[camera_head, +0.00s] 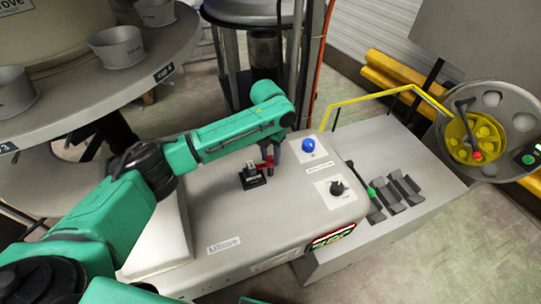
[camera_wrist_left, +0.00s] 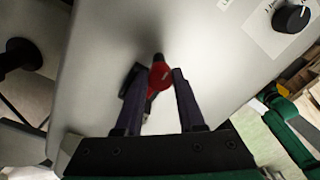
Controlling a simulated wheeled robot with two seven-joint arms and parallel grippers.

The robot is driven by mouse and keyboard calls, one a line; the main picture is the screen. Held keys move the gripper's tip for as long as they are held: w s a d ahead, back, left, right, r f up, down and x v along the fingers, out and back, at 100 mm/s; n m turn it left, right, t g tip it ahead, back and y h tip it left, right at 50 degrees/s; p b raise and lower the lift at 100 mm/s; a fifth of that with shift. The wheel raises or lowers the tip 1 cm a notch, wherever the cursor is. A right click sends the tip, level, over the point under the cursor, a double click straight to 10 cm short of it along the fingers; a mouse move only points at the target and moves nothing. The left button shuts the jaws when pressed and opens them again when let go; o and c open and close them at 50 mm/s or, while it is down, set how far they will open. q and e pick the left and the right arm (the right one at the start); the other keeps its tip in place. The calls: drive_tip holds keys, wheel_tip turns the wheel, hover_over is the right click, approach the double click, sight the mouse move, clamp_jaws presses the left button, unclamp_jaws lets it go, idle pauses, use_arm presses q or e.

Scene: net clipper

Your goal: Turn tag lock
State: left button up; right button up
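A red tag lock (camera_head: 268,160) stands on the light grey machine top, beside a small black block (camera_head: 252,178). In the left wrist view the red part (camera_wrist_left: 160,76) sits between the two dark fingers of my left gripper (camera_wrist_left: 159,90). The fingers are apart, with gaps on either side of the red part. A dark piece shows beside the red part, partly hidden by the left-hand finger. In the head view the end of my left arm reaches over the far side of the machine top, and the fingers are hard to make out. My right gripper does not show.
A blue button (camera_head: 308,145) and a black knob (camera_head: 337,187) sit on the machine top. To the right are a green-tipped lever (camera_head: 372,193), dark grey brackets (camera_head: 405,190) and a wheel with a yellow hub (camera_head: 478,138). A round table with metal cups (camera_head: 118,46) stands at left.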

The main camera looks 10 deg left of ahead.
sight(269, 158)
use_arm(q)
drive_tip(key=o, duration=0.4)
drive_tip(key=shift+r, duration=0.1)
wheel_tip(269, 158, up, 15)
drive_tip(key=b, duration=0.3)
drive_tip(key=shift+a+f+b, duration=0.2)
drive_tip(key=shift+a+b, duration=0.05)
drive_tip(key=shift+b, duration=0.15)
